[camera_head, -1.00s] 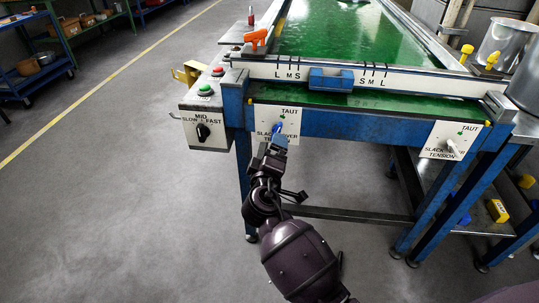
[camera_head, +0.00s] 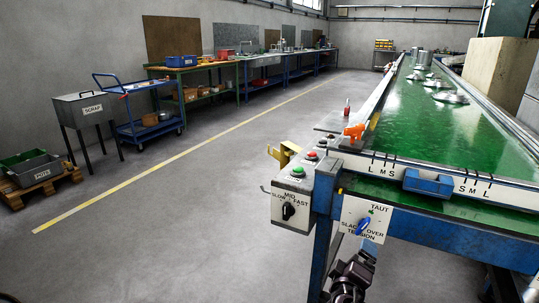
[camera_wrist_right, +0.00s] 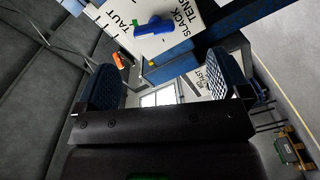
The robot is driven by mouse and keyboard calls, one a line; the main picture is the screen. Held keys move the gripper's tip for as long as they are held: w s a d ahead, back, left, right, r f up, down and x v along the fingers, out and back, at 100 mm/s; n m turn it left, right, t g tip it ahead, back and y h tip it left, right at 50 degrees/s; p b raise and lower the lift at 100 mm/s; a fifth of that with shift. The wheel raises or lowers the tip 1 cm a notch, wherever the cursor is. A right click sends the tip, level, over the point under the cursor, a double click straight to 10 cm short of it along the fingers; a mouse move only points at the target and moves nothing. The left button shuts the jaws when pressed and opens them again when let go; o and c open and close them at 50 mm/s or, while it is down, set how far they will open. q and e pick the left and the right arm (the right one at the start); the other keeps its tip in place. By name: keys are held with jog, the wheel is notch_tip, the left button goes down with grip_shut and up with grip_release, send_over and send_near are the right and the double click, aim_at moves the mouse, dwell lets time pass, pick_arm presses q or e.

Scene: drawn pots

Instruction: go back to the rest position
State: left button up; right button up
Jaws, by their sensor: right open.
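My right gripper (camera_head: 362,262) is low in the head view, just below the white tension plate (camera_head: 350,210) at the near left corner of the conveyor. In the right wrist view its two dark blue ridged fingers stand wide apart with nothing between them (camera_wrist_right: 165,85). The blue tension knob (camera_head: 364,226) on the plate is beyond the fingertips; it also shows in the right wrist view (camera_wrist_right: 155,27), outside the gap. The lower part of my right arm is cut off by the bottom edge. My left gripper is out of view.
The conveyor (camera_head: 450,125) with its green belt fills the right side. The control box (camera_head: 293,205) with its black speed knob juts out at the left corner. The floor to the left is open.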

pick_arm(q)
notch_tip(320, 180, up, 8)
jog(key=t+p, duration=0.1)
jog(key=p, duration=0.8)
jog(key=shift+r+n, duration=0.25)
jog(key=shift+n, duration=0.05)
pick_arm(e)
jog(key=s+f+m+g+y, duration=0.1)
jog(key=s+f+m+y, duration=0.1)
jog(key=s, duration=1)
jog(key=s+d+f+m+g+y, duration=0.1)
jog(key=s+y, duration=0.3)
jog(key=s, duration=0.9)
jog(key=s+f+m+g+y, duration=0.2)
jog(key=s+f+y, duration=0.1)
jog(key=s, duration=0.9)
jog(key=shift+s+d+f+m, duration=0.2)
jog(key=shift+d+f+m, duration=0.2)
jog(key=shift+f, duration=0.05)
